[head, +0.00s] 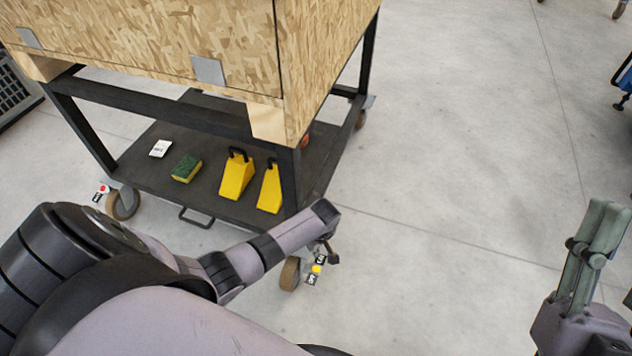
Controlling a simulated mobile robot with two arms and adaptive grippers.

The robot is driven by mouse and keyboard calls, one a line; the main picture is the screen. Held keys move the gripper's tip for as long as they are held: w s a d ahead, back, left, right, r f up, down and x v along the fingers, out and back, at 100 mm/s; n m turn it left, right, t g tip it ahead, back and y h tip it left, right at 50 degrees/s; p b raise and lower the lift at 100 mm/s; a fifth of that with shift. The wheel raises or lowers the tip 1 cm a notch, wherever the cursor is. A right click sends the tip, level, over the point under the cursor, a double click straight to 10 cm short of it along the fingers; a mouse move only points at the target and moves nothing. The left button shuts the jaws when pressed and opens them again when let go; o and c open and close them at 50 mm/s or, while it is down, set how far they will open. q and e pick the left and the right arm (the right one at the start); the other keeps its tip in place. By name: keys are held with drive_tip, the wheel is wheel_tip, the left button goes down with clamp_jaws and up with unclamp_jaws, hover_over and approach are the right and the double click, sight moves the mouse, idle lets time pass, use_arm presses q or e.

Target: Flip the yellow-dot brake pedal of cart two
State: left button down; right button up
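The cart (150,205) has a dark lower shelf and carries a big chipboard crate. A yellow dot (317,269) sits between two small black labels at the cart's front right caster (290,274). A red dot (104,189) with labels sits at the front left caster. My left arm reaches across to the front right corner. The dark tip of my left gripper (333,254) is just above and right of the yellow dot; contact and finger opening cannot be made out. My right gripper (596,240) is at the right edge, far from the cart, apparently empty, its opening unclear.
The shelf holds two yellow wedges (237,178) with black handles, a green and yellow sponge (186,168) and a white card (160,148). The crate (150,50) overhangs the shelf. Open concrete floor (450,150) lies to the right. A blue and black object (624,80) stands at the right edge.

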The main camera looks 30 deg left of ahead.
use_arm(q)
drive_tip(key=shift+r+p, duration=0.95)
drive_tip(key=shift+p, duration=0.1)
use_arm(e)
drive_tip(key=w+f+g+h, duration=0.2)
drive_tip(key=w+f+g, duration=0.3)
drive_tip(key=f, duration=0.2)
drive_tip(key=shift+w+a+f+g, duration=0.2)
drive_tip(key=shift+w+f+g, duration=0.1)
drive_tip(key=shift+w+g, duration=0.1)
